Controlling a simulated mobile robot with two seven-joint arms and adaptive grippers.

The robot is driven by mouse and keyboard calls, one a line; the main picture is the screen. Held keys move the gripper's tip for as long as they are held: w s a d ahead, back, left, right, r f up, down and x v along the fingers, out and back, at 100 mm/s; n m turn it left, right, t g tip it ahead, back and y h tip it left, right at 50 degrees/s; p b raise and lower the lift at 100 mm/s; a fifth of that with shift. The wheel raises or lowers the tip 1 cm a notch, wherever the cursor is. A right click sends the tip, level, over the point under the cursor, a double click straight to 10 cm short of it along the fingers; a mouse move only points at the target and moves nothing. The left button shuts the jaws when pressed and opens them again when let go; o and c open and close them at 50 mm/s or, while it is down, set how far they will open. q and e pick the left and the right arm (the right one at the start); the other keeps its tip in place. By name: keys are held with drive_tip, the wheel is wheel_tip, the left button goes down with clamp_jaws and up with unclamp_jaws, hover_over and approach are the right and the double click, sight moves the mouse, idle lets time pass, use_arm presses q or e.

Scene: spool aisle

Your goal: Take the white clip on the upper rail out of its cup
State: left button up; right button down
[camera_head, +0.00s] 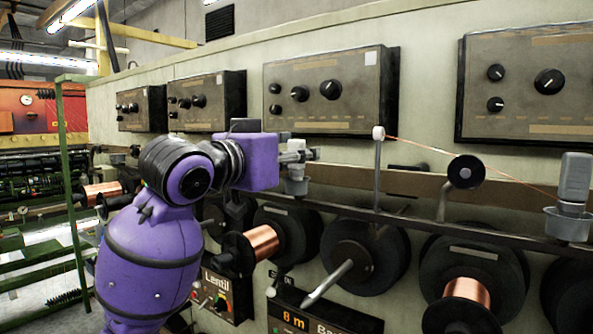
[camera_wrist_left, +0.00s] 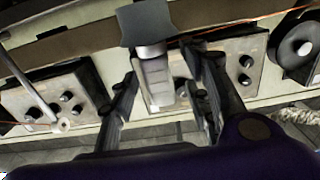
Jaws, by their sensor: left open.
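The white clip (camera_head: 296,172) stands in its small grey cup (camera_head: 297,186) on the upper rail, partly hidden by my left gripper in the head view. My left gripper (camera_head: 303,155) is at the clip's height, reaching in from the left. In the left wrist view, the clip (camera_wrist_left: 158,82) lies between the two dark fingers of my left gripper (camera_wrist_left: 163,105), with its lower end in the cup (camera_wrist_left: 146,24). The fingers are open, with a visible gap at least on the left side of the clip. My right gripper is out of view.
A second grey clip (camera_head: 575,180) stands in another cup (camera_head: 568,224) at the far right. A thin post (camera_head: 378,180) with a white tip guides an orange wire over a black pulley (camera_head: 466,172). Copper spools (camera_head: 262,243) sit below the rail (camera_head: 420,228); control boxes (camera_head: 330,90) line the wall.

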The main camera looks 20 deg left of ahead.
use_arm(q)
drive_tip(key=shift+w+d, duration=0.2)
drive_tip(key=shift+w, duration=0.15)
clamp_jaws()
drive_tip(key=shift+a+r, duration=0.1)
drive_tip(key=shift+r, duration=0.4)
wheel_tip(320, 180, up, 3)
drive_tip(key=shift+s+f, duration=0.1)
drive_tip(key=shift+f, duration=0.05)
drive_tip(key=s+a+r, duration=0.7)
drive_tip(key=a+r, duration=0.2)
drive_tip(key=a, duration=0.3)
drive_tip(key=shift+s+r, duration=0.2)
